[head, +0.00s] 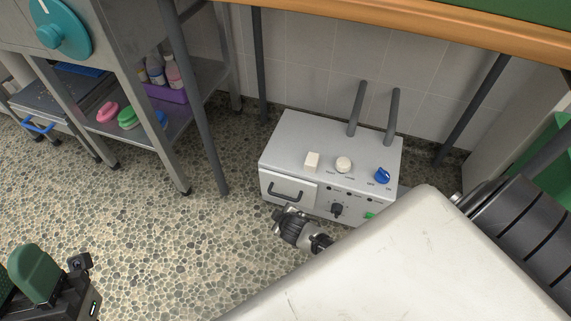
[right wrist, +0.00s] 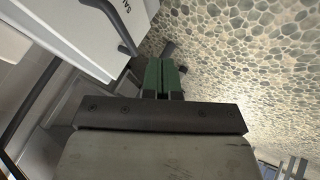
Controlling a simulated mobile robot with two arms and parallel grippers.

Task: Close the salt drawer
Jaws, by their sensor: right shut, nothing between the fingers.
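The salt drawer (head: 285,190) is the pale front with a dark bar handle, at the lower left of a white box unit (head: 325,140) on the floor. Its front looks close to the box; I cannot tell how far out it stands. In the right wrist view, the drawer front (right wrist: 121,12) shows part of its label and its handle at the upper left. My right gripper (right wrist: 163,70) is shut and empty, just beside the handle end. In the head view its wrist sits before the drawer.
A metal shelf unit (head: 190,85) stands left. A wooden bench edge (head: 420,18) runs above. My pale arm covers the lower right.

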